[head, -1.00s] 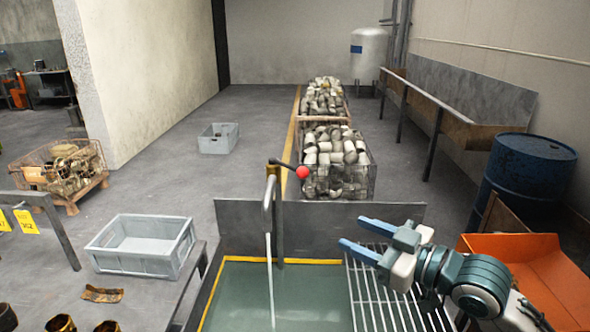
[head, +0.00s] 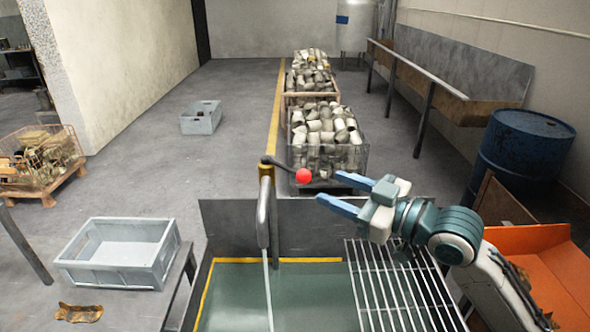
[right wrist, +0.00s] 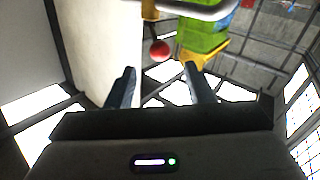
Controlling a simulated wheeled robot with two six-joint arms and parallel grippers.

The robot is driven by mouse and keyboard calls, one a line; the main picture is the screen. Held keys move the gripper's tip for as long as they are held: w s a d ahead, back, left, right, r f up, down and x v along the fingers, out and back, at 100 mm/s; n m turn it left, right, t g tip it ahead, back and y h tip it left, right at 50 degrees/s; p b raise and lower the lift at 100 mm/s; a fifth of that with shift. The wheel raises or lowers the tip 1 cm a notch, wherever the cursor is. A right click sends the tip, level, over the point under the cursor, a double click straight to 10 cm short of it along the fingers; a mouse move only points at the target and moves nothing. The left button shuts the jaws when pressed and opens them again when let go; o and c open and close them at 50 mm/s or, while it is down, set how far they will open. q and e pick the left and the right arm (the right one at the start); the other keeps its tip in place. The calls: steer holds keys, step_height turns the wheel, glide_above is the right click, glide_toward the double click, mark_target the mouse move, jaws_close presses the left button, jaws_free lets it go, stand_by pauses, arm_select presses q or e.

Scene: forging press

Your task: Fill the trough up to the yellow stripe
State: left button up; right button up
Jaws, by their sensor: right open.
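The trough (head: 300,295) at bottom centre holds greenish water. A yellow stripe (head: 310,260) runs along its back and left inner walls. The gap between water and stripe is hard to judge. A tap (head: 263,215) stands at the trough's back edge, and a thin stream falls from its spout. Its lever ends in a red knob (head: 303,176), pointing right. My right gripper (head: 328,187) is open and empty, its fingertips just right of the knob and apart from it. In the right wrist view, the knob (right wrist: 160,50) appears beyond the gap between the fingers (right wrist: 159,69). My left gripper is out of view.
A wire rack (head: 395,285) covers the trough's right side. An orange bin (head: 545,270) and a blue drum (head: 522,150) stand at right. Metal-filled crates (head: 330,160) stand behind the trough. A grey crate (head: 118,255) is at left.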

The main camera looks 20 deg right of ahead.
mark_target(303, 174)
steer(key=shift+w+a+r, duration=0.1)
steer(key=shift+w+a, duration=0.15)
steer(key=p+x, duration=0.3)
steer(key=x, duration=0.4)
steer(key=shift+w+a, duration=0.1)
steer(key=shift+w, duration=0.1)
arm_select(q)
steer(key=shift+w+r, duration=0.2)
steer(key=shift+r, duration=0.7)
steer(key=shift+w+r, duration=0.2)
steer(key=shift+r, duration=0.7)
arm_select(e)
steer(key=shift+x, duration=0.95)
steer(key=shift+f, duration=0.2)
jaws_close()
